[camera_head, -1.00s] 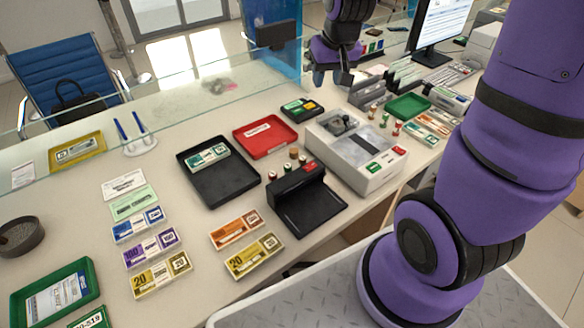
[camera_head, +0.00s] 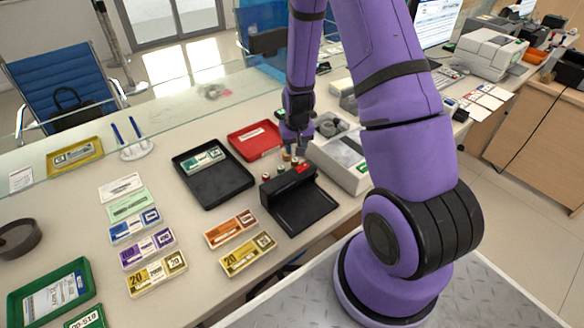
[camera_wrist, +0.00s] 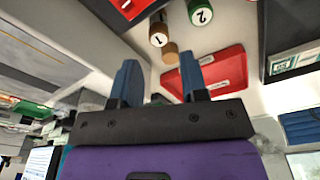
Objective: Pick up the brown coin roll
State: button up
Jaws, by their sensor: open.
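Two brownish coin rolls stand close together on the counter. In the wrist view, one (camera_wrist: 159,36) has a white end marked 1, and a plainer brown one (camera_wrist: 170,56) is just beyond it. They look small in the head view (camera_head: 287,156). A green roll (camera_wrist: 200,12) marked 2 stands beside them. My gripper (camera_head: 298,138) is above and close to the rolls, pointing down. Its two blue fingers (camera_wrist: 160,72) are apart with nothing held between them. The brown rolls appear ahead of the gap between the fingertips. I cannot tell the exact height above them.
A black device with a red display (camera_head: 298,205) stands beside the rolls. A red tray (camera_head: 240,148) and a black tray (camera_head: 232,185) lie to the left, and a grey-white machine (camera_head: 352,178) to the right. Banknote bundles (camera_head: 247,252) lie in front.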

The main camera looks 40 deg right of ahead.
aim_at(295, 160)
jog(key=f, duration=0.4)
jog(key=shift+w+d+f, duration=0.1)
jog(key=shift+w, duration=0.15)
jog(key=shift+w+d+f, duration=0.15)
jog(key=shift+w+f, duration=0.05)
jog(key=shift+f, duration=0.7)
jog(key=shift+w+d+f, duration=0.1)
jog(key=shift+w+f, duration=0.15)
jog(key=shift+f, duration=0.7)
jog(key=shift+w+d+f, duration=0.15)
jog(key=shift+w+f, duration=0.05)
jog(key=shift+f, duration=0.7)
jog(key=shift+c, duration=0.2)
grip_shut()
